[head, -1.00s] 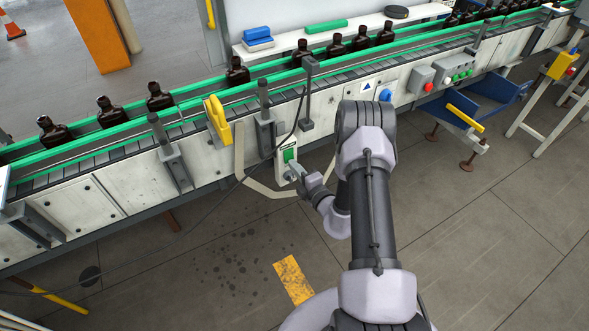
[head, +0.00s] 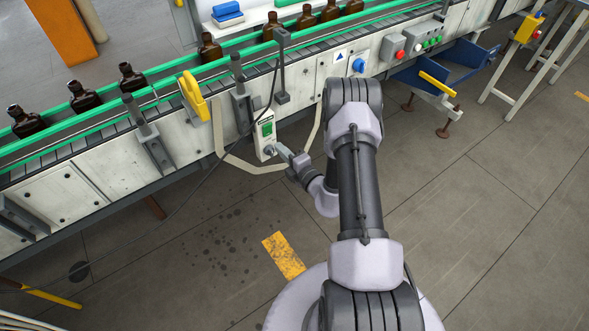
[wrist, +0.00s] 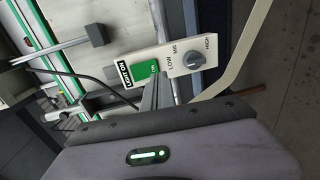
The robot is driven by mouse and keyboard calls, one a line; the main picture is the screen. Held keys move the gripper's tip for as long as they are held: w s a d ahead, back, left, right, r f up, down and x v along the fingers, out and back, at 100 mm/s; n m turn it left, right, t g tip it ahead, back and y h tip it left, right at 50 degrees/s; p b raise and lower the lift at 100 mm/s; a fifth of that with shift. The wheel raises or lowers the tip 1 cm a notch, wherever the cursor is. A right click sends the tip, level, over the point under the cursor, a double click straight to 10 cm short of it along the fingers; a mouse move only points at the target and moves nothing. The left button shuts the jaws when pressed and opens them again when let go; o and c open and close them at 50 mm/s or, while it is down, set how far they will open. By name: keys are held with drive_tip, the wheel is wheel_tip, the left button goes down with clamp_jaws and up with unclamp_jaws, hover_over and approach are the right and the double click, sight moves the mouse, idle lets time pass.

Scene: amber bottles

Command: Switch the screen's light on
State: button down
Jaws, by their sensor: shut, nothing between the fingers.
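A pale control box (head: 261,143) hangs at the front side of the conveyor in the head view. It carries a green switch (head: 267,129) and a round knob. In the wrist view the box's panel (wrist: 178,56) shows the green switch (wrist: 146,71), a black-and-white label (wrist: 114,73) and a grey knob (wrist: 195,56) marked LOW, MID and HIGH. My gripper (wrist: 160,82) is shut and empty, its tips right beside the green switch on the knob side. I cannot tell whether they touch the panel. In the head view my gripper (head: 280,149) is at the box's lower right. No lit screen is visible.
Brown bottles (head: 132,77) stand on the conveyor between green rails (head: 100,113). A yellow part (head: 194,97) and a cable lie left of the box. A bent pale bar (head: 240,164) surrounds the box below. A blue bin (head: 450,65) stands to the right. The floor in front is open.

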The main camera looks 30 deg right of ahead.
drive_tip(key=s+f+p, duration=0.1)
drive_tip(key=s, duration=0.8)
drive_tip(key=shift+d+p, duration=0.25)
drive_tip(key=shift+p, duration=0.1)
drive_tip(key=shift+w+f, duration=0.1)
drive_tip(key=w+a+r+n+g+y, duration=0.2)
drive_tip(key=a+r+n+g+y, duration=0.4)
drive_tip(key=a+r+n+y, duration=1)
drive_tip(key=s+a+r+n+g+h, duration=0.4)
drive_tip(key=s+a+r+n+g, duration=0.4)
drive_tip(key=s+a+r+n, duration=0.6)
drive_tip(key=s+d+n+g+h, duration=0.1)
drive_tip(key=s+d+n+h, duration=0.2)
drive_tip(key=s+n+h, duration=0.55)
drive_tip(key=d+r+n+t+h, duration=0.2)
drive_tip(key=d+r+n+t, duration=0.2)
drive_tip(key=n, duration=0.6)
drive_tip(key=shift+w+d+r+n, duration=0.25)
drive_tip(key=shift+w+d+n, duration=0.1)
drive_tip(key=shift+d, duration=0.35)
